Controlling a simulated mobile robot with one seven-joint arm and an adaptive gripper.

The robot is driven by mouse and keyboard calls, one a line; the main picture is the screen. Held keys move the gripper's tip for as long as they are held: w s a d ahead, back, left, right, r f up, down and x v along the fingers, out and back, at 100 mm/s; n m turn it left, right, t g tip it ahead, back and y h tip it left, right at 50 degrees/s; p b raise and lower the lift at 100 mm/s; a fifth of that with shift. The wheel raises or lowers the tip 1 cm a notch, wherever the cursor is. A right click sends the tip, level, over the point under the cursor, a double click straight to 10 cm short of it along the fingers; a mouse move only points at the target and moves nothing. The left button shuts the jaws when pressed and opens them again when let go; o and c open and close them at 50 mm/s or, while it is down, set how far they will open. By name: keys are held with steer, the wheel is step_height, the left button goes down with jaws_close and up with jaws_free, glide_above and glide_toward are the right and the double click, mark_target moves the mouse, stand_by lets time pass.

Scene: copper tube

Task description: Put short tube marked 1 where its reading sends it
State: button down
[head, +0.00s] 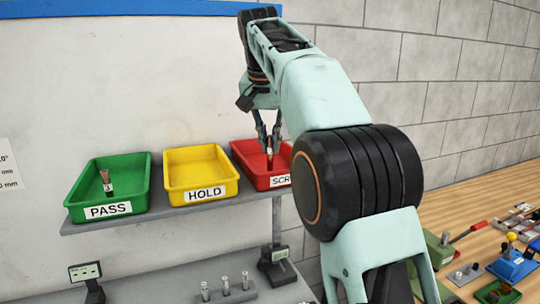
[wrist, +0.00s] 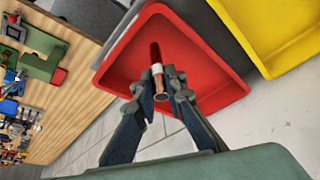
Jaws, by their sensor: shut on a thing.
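My gripper (head: 268,146) is over the red tray (head: 249,178), whose partly hidden label reads "SCR". In the wrist view my gripper (wrist: 166,92) is shut on a short copper tube (wrist: 160,86), which has a pale band; its number cannot be read. A dark red streak shows on the red tray (wrist: 206,69) beyond the tube. Whether the tube touches the tray floor, I cannot tell. The yellow tray (head: 201,184), labelled HOLD, is empty. The green tray (head: 109,188), labelled PASS, holds another short tube (head: 107,182) standing up.
The trays stand on a grey shelf (head: 160,222). Below it are several small upright pieces on a grey block (head: 225,296) and two small display devices (head: 85,271). A wooden bench (head: 462,215) at right carries tools and a blue device (head: 511,265). A wall is behind.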

mark_target(270, 149)
steer(key=shift+f+b, duration=0.35)
steer(key=shift+f, duration=1.15)
steer(key=shift+f, duration=0.2)
steer(key=c, duration=2)
jaws_free()
steer(key=p+v, duration=0.3)
steer(key=v, duration=0.9)
steer(key=shift+w+r, duration=0.1)
steer(key=shift+r, duration=0.15)
